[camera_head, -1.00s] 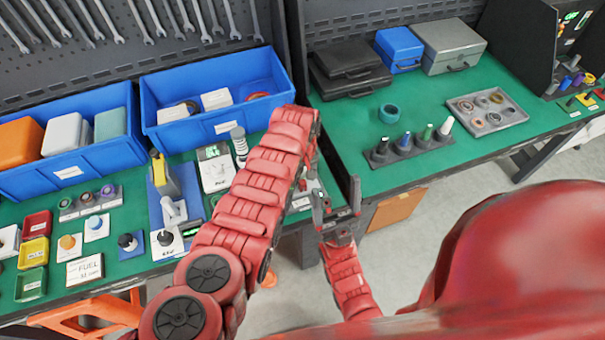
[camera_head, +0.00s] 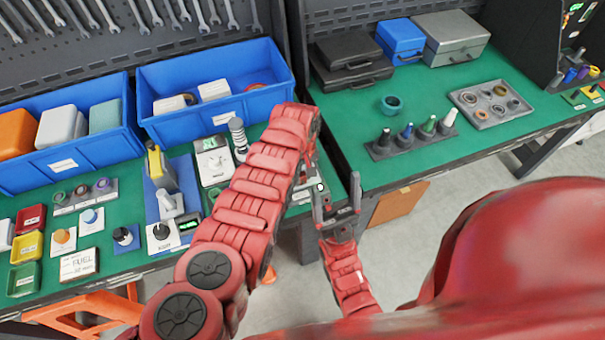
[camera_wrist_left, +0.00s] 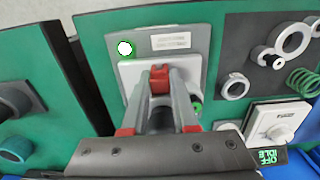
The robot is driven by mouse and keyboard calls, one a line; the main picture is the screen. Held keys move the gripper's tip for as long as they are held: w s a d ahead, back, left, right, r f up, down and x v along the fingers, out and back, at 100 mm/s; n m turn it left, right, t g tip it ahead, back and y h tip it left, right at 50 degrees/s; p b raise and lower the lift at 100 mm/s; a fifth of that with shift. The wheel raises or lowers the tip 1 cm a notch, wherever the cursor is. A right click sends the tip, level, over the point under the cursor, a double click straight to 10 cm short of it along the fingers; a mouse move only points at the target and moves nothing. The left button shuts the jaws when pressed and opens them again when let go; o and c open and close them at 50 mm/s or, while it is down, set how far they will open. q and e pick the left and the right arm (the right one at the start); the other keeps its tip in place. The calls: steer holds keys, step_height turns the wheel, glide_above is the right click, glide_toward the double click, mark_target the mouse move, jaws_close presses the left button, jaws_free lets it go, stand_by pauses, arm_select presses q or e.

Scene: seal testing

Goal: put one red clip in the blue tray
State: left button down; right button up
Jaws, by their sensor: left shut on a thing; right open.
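My left gripper (camera_wrist_left: 160,86) is shut on a small red piece, which looks like the red clip (camera_wrist_left: 159,73), in the left wrist view. It is over a grey board with a white plate (camera_wrist_left: 130,74); I cannot tell whether the clip touches the plate. In the head view my left arm largely hides this gripper. My right gripper (camera_head: 338,208) is open and empty, in front of the bench gap. Two large blue bins, one at the middle (camera_head: 222,119) and one at the left (camera_head: 98,155), stand on the left bench; no separate small blue tray is clearly visible.
Small red (camera_head: 31,218), yellow (camera_head: 27,247) and green (camera_head: 24,279) trays sit at the far left. Instruments crowd the left bench. The right bench (camera_head: 345,105) holds cases, a bottle rack (camera_head: 410,140) and a grey ring tray (camera_head: 490,105), with bare green surface between.

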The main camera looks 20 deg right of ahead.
mark_target(303, 174)
arm_select(q)
steer(key=c, duration=1.3)
jaws_free()
steer(key=shift+c, duration=0.2)
jaws_close()
steer(key=shift+r, duration=0.2)
steer(key=shift+r+p, duration=1.5)
steer(key=shift+p, duration=0.05)
